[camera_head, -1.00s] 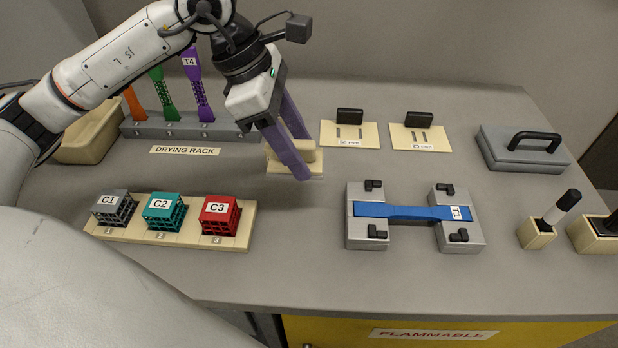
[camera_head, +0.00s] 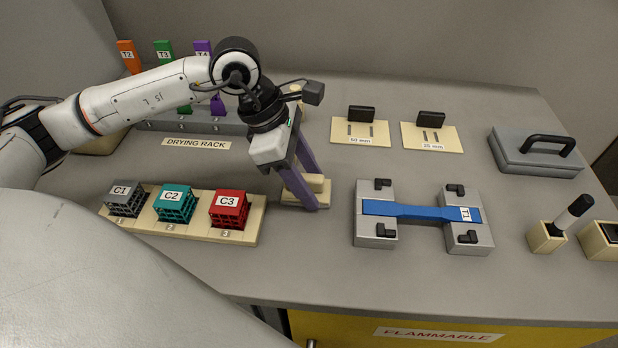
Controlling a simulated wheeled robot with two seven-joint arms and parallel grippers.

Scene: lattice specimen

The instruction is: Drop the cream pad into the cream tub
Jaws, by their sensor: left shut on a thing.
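The cream pad (camera_head: 318,184), a flat plate with a raised block on top, is between the fingers of my left gripper (camera_head: 303,197). The purple fingers are shut on it, just right of the crate C3. I cannot tell whether the pad touches the table. The cream tub (camera_head: 98,147) is at the back left; my left arm hides most of it and only a lower edge shows. My right gripper is out of view.
Cubes on a cream rack (camera_head: 190,232) stand front left. The grey drying rack (camera_head: 160,126) with upright specimens is behind my arm. A blue bar in grey clamps (camera_head: 376,230) lies to the right. Cream plates (camera_head: 345,138) and a grey lidded block (camera_head: 535,160) stand farther back.

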